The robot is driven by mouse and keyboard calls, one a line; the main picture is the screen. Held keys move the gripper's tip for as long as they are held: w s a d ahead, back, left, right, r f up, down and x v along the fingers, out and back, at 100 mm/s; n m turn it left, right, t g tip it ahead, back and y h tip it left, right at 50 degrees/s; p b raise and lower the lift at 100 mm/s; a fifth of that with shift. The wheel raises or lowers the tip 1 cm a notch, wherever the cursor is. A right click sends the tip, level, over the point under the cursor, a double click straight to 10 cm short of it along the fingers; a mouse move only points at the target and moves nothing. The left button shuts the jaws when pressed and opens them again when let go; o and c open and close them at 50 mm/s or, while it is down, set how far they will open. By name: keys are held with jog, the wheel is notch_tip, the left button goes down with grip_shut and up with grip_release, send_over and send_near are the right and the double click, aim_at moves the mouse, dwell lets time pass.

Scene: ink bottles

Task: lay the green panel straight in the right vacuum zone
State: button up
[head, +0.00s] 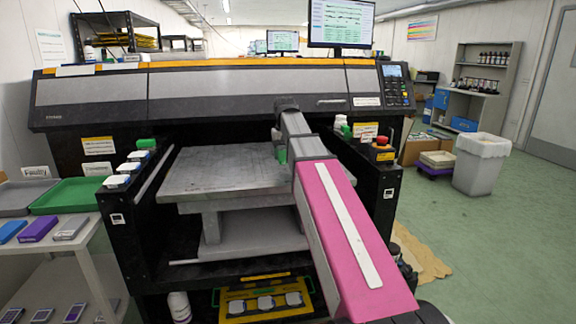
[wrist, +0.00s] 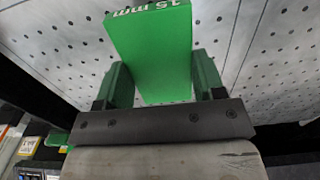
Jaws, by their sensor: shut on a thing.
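The green panel (wrist: 150,50), with white lettering that seems to read "15 MM", fills the middle of the wrist view. My gripper (wrist: 162,80) is shut on it, one green finger at each side. Behind the panel is the pale perforated surface of the printer's vacuum table (wrist: 60,45). In the head view the table (head: 225,172) is a bare grey plate, and my arm reaches over its right part. My arm hides most of the gripper and panel there; only a bit of green shows beside it. I cannot tell whether the panel touches the table. Zone borders are not clear.
The large printer body (head: 210,90) stands directly behind and above the table. Black side rails flank it, with white-capped items on the left rail (head: 125,170) and a red button (head: 381,141) at right. A green tray (head: 68,196) stands on the left side cart.

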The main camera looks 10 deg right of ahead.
aim_at(288, 170)
jog(key=shift+w+d+f, duration=0.1)
jog(key=shift+d+f, duration=0.25)
jog(key=shift+d, duration=0.15)
jog(key=shift+f, duration=1.95)
jog(key=shift+f, duration=0.15)
jog(key=o, duration=0.9)
notch_tip(288, 170, up, 12)
jog(key=shift+r, duration=0.15)
